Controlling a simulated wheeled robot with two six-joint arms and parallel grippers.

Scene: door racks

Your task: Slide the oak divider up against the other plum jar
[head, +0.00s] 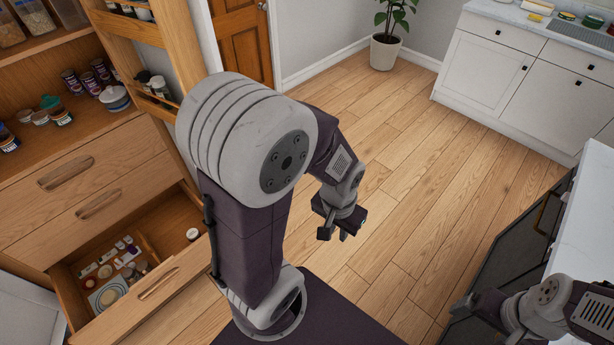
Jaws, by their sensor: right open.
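A thin wooden divider (148,247) stands in the open drawer at the lower left; I cannot tell whether it is the oak divider. Several dark plum-coloured containers (91,83) stand on the cupboard shelf, too small to identify as plum jars. A door rack (158,104) beside them holds a white container (160,87) and a dark one. My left gripper (334,236) hangs over the bare floor at the centre, far from the cupboard; its jaw gap is unclear. My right gripper (482,318) is open at the lower right, beside the dark-fronted counter.
The open drawer (160,297) juts out at the lower left, holding small jars and flat items. A wooden door (240,42) and a potted plant (386,50) are at the back. White cabinets (487,75) stand at the upper right. The middle floor (430,150) is clear.

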